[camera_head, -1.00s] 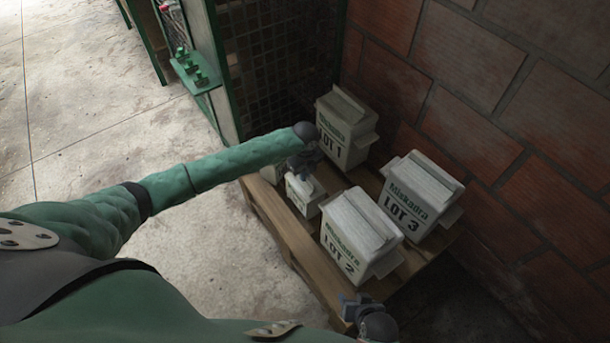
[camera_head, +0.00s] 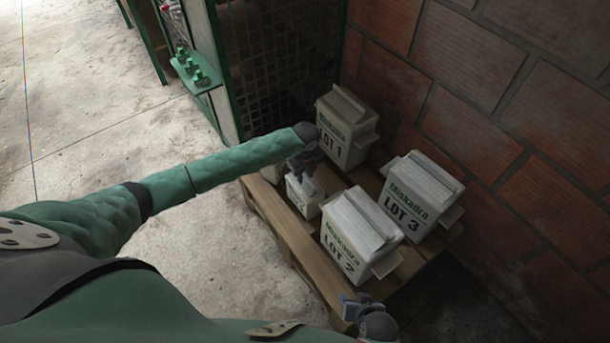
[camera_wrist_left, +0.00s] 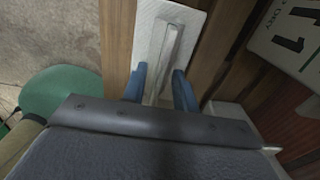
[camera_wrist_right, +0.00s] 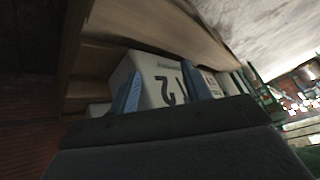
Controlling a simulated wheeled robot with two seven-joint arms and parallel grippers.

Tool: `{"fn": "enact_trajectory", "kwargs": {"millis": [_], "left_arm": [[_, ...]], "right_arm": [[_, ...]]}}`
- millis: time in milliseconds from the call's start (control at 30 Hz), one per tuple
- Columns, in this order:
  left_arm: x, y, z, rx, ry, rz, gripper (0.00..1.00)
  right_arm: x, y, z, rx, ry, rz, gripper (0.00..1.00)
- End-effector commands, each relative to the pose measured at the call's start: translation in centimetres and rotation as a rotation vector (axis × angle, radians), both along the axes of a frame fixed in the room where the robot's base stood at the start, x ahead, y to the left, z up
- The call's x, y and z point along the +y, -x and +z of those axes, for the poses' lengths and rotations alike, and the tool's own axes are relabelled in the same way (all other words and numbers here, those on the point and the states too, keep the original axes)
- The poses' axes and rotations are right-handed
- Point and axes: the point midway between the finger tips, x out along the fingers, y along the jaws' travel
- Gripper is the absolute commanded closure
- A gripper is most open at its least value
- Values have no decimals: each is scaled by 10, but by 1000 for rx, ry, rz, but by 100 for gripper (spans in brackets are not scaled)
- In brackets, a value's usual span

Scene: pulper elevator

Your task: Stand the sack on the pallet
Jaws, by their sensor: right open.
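A small pale sack (camera_head: 303,197) with a raised top ridge is upright at the pallet's (camera_head: 270,225) left side, in front of the LOT 1 sack. My left gripper (camera_head: 304,166) points down over it. In the left wrist view its blue fingers (camera_wrist_left: 160,88) are shut on the ridge of this sack (camera_wrist_left: 150,35), one on each side. I cannot tell whether the sack's base touches the boards. My right gripper (camera_head: 350,300) is open and empty by the pallet's near corner. The right wrist view shows its fingers (camera_wrist_right: 165,90) apart, with the LOT 2 sack beyond.
Sacks LOT 1 (camera_head: 342,135), LOT 2 (camera_head: 350,245) and LOT 3 (camera_head: 410,205) stand on the pallet, close to the small sack. A brick wall (camera_head: 480,105) borders the right. A green mesh cage (camera_head: 283,60) stands behind. Open concrete floor (camera_head: 90,120) lies left.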

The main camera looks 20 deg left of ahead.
Motion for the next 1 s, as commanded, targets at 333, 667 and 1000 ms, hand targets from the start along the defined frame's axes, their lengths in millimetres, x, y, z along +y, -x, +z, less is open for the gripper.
{"fn": "enact_trajectory", "kwargs": {"millis": [333,667,1000], "left_arm": [[0,-1,62,-4,0,-1,71],[0,-1,108,-2,1,-1,71],[0,0,115,0,0,0,71]], "right_arm": [[0,1,0,5,1,1,53],[0,0,1,5,1,1,53],[0,0,1,3,1,1,53]]}}
